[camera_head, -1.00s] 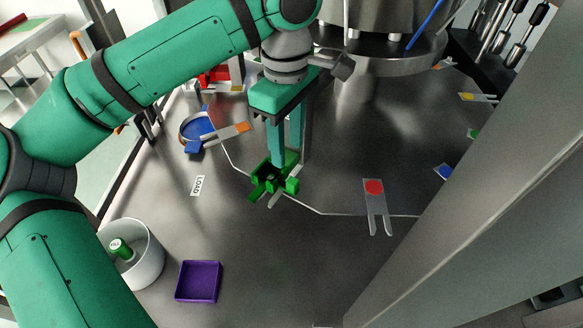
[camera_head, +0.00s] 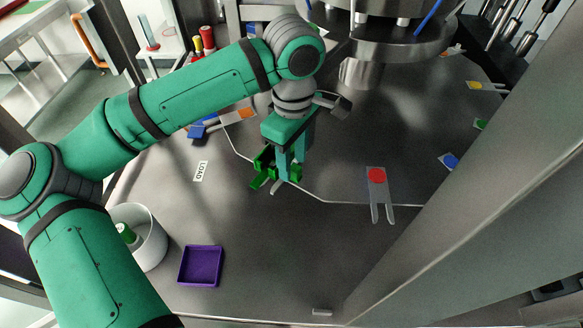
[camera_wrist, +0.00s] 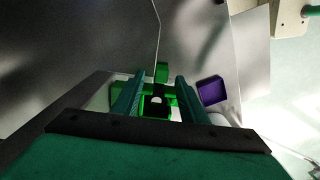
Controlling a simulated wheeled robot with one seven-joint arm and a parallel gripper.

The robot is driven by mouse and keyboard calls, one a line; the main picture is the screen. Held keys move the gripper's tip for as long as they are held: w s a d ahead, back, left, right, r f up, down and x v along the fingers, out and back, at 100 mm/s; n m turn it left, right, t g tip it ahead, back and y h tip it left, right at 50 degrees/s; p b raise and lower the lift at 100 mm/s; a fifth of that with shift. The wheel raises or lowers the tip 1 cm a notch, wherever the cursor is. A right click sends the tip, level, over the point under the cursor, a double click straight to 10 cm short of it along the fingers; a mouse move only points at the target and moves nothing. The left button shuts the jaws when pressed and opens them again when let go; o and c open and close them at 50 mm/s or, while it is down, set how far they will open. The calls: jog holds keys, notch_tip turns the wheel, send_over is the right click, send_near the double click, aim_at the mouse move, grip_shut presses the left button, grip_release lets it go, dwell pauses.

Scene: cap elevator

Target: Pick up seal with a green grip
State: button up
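A bright green blocky piece (camera_head: 262,167) with a small grey flat part sits on the dark table, partly hidden by my fingers. It looks like the seal with the green grip, though its shape is hard to make out. My gripper (camera_head: 287,170) points down right over it. In the wrist view my two fingers stand apart, and green blocks (camera_wrist: 161,72) with a pale round spot show between and beyond them. I see no finger clearly pressing on the green piece. Whether the fingertips touch it cannot be told.
A purple tray (camera_head: 219,266) and a white bucket (camera_head: 152,240) with a green-topped item stand at front left. A red-dotted fork plate (camera_head: 378,192) lies to the right. A metal machine (camera_head: 365,40) stands behind. A grey post (camera_head: 470,170) blocks the right side.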

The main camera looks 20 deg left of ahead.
jog(key=shift+s+a+f, duration=0.1)
jog(key=shift+a+f, duration=0.05)
jog(key=shift+f, duration=0.5)
grip_shut()
jog(key=shift+r, duration=0.1)
jog(key=shift+r, duration=0.5)
notch_tip(320, 180, up, 2)
jog(key=shift+r, duration=0.1)
jog(key=s+a+r, duration=0.1)
jog(key=s+r, duration=0.8)
jog(key=s, duration=0.5)
jog(key=shift+r, duration=0.35)
